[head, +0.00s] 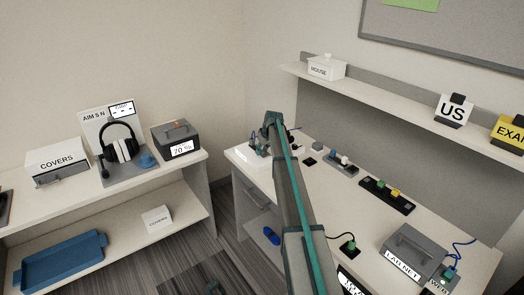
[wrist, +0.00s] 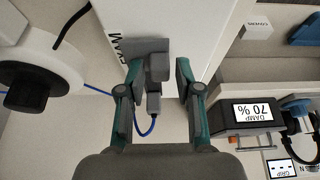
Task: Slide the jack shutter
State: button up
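A white box (wrist: 175,25) with dark lettering lies under my gripper in the wrist view. A dark grey plate (wrist: 148,46) sits on its edge, and a lighter grey block (wrist: 158,68) stands against the plate. I cannot tell for sure which of these is the jack shutter. A blue cable (wrist: 146,128) runs from a grey plug (wrist: 154,102) below the block. My gripper (wrist: 157,74) is open, its fingers on either side of the block, with gaps showing. In the head view the white box (head: 246,158) is at the desk's far left end, partly hidden by my arm.
A round white object with a black knob (wrist: 28,92) is close on the left in the wrist view. The desk (head: 405,218) also holds a socket strip (head: 387,195) and a LAB NET box (head: 413,250). The side shelf holds headphones (head: 118,148) and a grey case (head: 174,138).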

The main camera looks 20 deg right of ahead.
aim_at(250, 159)
grip_shut()
jog(key=shift+a, duration=0.1)
jog(key=a+b, duration=0.1)
jog(key=a, duration=0.1)
jog(key=s+a+b, duration=0.1)
jog(key=a, duration=0.2)
jog(key=shift+s+a, duration=0.2)
jog(key=shift+a, duration=0.1)
jog(key=shift+o, duration=1.9)
grip_release()
jog(key=shift+a, duration=0.15)
